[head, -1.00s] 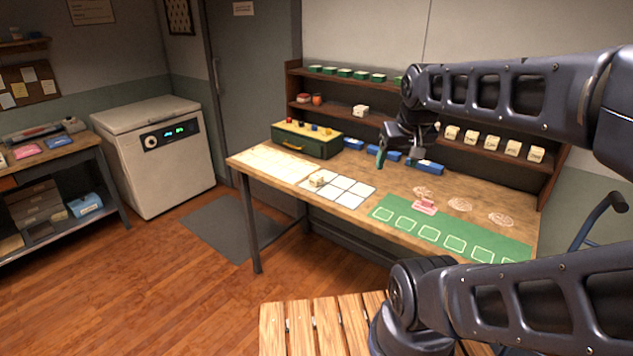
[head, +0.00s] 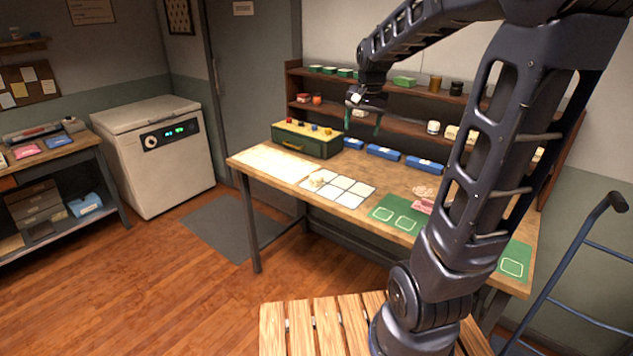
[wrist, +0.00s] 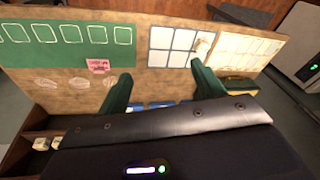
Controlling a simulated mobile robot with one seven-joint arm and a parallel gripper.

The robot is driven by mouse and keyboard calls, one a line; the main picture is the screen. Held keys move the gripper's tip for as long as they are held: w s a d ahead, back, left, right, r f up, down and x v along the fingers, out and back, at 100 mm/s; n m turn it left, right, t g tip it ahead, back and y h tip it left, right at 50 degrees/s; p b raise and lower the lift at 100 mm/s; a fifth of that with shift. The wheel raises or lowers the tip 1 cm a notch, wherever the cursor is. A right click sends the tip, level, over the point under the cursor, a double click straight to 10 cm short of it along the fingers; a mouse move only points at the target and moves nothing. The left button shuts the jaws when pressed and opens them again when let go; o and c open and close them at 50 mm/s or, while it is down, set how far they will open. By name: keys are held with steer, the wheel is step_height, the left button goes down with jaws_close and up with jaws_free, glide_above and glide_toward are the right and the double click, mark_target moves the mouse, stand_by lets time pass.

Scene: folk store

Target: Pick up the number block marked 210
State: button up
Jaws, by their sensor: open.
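Several cream blocks stand on the lower shelf; one shows left of my arm (head: 452,132), others are hidden behind my arm. Two also show at the lower left of the wrist view (wrist: 40,144). Another cream block (head: 317,181) sits on the white grid mat (head: 348,200), and it also shows in the wrist view (wrist: 203,47). No number is readable, so I cannot tell which is 210. My gripper (head: 362,124) is open and empty, its green fingers pointing down above the bench near the shelves. In the wrist view (wrist: 162,80) the fingers are wide apart over bare bench wood.
A green mat with white outlines (head: 383,214) and a pink card (head: 424,206) lie on the bench. Blue boxes (head: 383,152) line the back, beside a green drawer box (head: 306,139). A blue hand truck (head: 575,270) stands at the right. The pale left bench end is clear.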

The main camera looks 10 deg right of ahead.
steer(key=w+a+f+m+g, duration=0.15)
steer(key=w+f, duration=0.25)
steer(key=w, duration=0.4)
steer(key=w+a+f+m, duration=0.2)
steer(key=w+a+f, duration=0.15)
steer(key=w, duration=0.35)
steer(key=m+g, duration=0.1)
steer(key=m, duration=0.2)
glide_toward(316, 175)
steer(key=shift+w+d, duration=0.1)
steer(key=shift+d, duration=0.15)
step_height(316, 175, down, 5)
steer(key=shift+r, duration=0.1)
steer(key=shift+a+f, duration=0.15)
steer(key=shift+f, duration=1.3)
steer(key=shift+a+f, duration=0.15)
steer(key=shift+f, duration=1.3)
steer(key=shift+c, duration=0.2)
steer(key=c, duration=1)
